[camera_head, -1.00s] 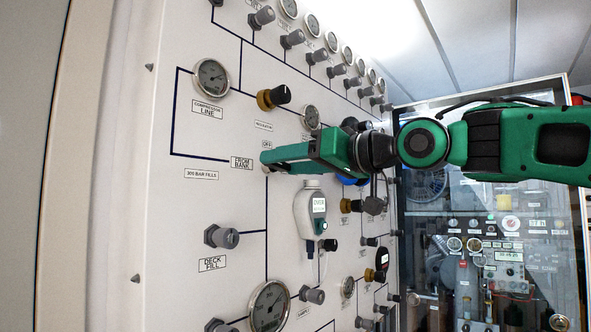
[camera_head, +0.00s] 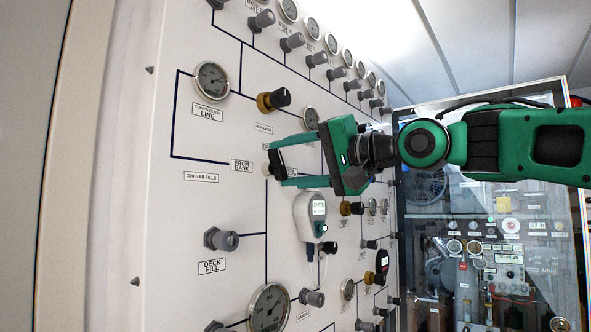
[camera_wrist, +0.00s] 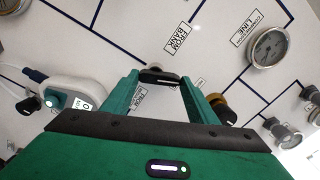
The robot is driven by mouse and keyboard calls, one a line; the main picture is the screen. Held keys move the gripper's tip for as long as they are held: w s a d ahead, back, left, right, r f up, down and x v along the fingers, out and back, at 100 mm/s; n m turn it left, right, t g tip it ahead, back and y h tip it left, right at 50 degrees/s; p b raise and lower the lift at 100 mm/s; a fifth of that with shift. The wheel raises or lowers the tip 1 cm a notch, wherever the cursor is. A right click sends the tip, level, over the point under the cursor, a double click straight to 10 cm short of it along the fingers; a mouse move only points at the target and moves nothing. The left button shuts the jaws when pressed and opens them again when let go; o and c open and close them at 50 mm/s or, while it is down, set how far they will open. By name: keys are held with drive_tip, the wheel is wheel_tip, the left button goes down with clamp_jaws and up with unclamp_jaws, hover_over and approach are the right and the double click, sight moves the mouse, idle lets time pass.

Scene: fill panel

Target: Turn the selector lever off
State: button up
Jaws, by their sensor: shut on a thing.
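The selector lever (camera_head: 276,161) is a short black handle with a white line along it, on the white panel just right of the FROM BANK label (camera_head: 241,166). My gripper (camera_head: 275,163) has its two green fingers on either side of the lever, one above the other in the head view. In the wrist view the lever (camera_wrist: 161,78) spans between the fingertips of my gripper (camera_wrist: 160,80), lying roughly crosswise. The fingers are shut on it. The lever's base is mostly hidden. The FROM BANK label also shows in the wrist view (camera_wrist: 176,40).
A white gas meter (camera_head: 313,217) hangs just below my fingers. A black knob with a brass base (camera_head: 274,99) and the compressor line gauge (camera_head: 212,79) sit above. The deck fill knob (camera_head: 222,239) is below left. A glass-fronted cabinet (camera_head: 487,240) stands at right.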

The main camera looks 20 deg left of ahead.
drive_tip(key=m, duration=0.4)
drive_tip(key=shift+w+m, duration=0.15)
drive_tip(key=shift+m, duration=0.25)
idle(0.4)
drive_tip(key=o, duration=1)
drive_tip(key=shift+o, duration=0.2)
drive_tip(key=shift+d, duration=0.4)
drive_tip(key=v, duration=1)
